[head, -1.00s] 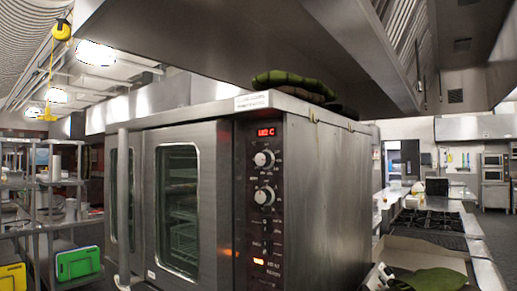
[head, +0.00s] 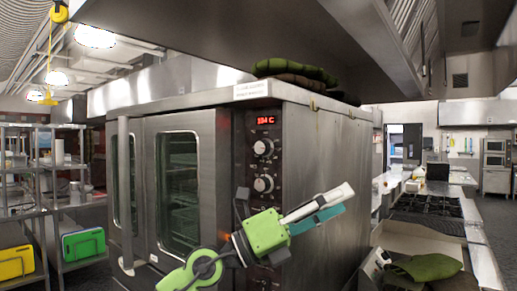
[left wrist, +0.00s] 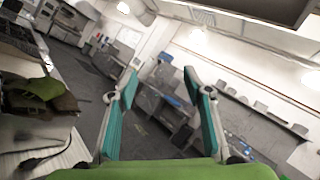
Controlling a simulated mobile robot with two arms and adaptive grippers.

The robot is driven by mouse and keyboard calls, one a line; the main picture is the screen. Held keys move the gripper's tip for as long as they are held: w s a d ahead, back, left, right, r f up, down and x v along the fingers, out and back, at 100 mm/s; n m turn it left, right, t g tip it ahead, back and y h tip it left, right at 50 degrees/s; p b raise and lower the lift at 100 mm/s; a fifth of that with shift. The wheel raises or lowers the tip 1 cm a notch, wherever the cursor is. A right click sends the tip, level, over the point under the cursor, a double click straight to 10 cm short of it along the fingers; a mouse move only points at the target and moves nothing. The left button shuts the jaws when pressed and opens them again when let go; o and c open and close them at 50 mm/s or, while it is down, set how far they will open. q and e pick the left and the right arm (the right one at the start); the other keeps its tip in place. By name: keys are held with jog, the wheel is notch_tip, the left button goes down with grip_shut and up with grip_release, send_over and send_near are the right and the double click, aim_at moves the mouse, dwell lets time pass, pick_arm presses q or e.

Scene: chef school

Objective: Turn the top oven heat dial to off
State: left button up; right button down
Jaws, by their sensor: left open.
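The top oven heat dial (head: 263,147) is a round silver knob on the dark control panel (head: 257,215) of the steel oven (head: 325,165), just below a red lit display (head: 266,120). A second, similar knob (head: 263,184) is below it. My left gripper (head: 345,197) is in front of the oven, below and right of the knobs, pointing right and slightly up. It is open and apart from the dials, and its arm hides the lower panel. The left wrist view shows its two teal-padded fingers (left wrist: 160,76) spread with nothing between them. My right gripper is not in view.
A long door handle (head: 124,190) stands out at the left. Shelving racks (head: 65,175) stand at the left. A hood hangs above.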

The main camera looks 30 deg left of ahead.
pick_arm(q)
jog(key=a+r+m+y, duration=0.2)
jog(key=a+r+y, duration=0.35)
jog(key=a, duration=0.35)
jog(key=n+t+y, duration=0.2)
jog(key=n+y, duration=0.2)
jog(key=y, duration=0.6)
send_near(259, 148)
jog(key=shift+h, duration=0.25)
jog(key=w+p, duration=0.6)
jog(key=w, duration=0.2)
jog(key=shift+d, duration=0.2)
jog(key=shift+w+d+f+p, duration=0.15)
jog(key=shift+w+p, duration=0.3)
jog(key=shift+w, duration=0.25)
jog(key=c, duration=1.1)
